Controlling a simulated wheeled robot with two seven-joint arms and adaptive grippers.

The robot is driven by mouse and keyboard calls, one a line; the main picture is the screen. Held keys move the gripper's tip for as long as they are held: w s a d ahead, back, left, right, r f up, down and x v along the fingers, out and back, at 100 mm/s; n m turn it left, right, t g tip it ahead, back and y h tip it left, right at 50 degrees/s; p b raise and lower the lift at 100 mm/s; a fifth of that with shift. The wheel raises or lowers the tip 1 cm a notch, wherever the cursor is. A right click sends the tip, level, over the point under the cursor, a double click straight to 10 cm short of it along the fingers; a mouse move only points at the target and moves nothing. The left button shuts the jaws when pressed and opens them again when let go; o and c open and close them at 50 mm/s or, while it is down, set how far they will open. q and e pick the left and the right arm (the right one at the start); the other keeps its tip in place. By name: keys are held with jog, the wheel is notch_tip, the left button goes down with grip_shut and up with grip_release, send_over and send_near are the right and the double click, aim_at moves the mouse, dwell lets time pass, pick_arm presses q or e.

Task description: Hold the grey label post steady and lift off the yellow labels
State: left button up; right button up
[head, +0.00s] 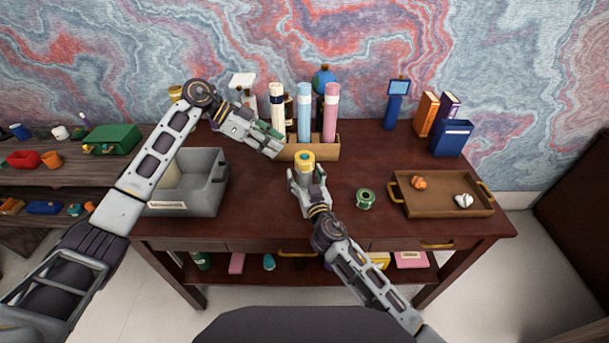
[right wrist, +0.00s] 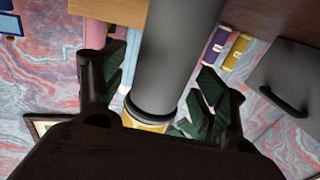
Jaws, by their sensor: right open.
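The yellow labels (head: 304,157) show as a ring at the top of the post, near the middle of the desk in the head view. The grey label post (right wrist: 182,55) fills the middle of the right wrist view, with a black band and a yellow ring (right wrist: 148,119) at its lower end. My right gripper (head: 308,178) is open, with its fingers on either side of the post; contact cannot be told. My left gripper (head: 273,144) is up and to the left of the labels, apart from them. I see nothing held in it, and its finger gap is unclear.
A wooden holder (head: 325,152) with upright cream, blue and pink rolls stands behind. A grey bin (head: 205,190) is at left. A green ring (head: 365,198) and a brown tray (head: 440,208) with small items are at right. Books (head: 452,138) stand at back right.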

jog(key=shift+w, duration=0.35)
jog(key=shift+c, duration=0.3)
jog(key=c, duration=1.1)
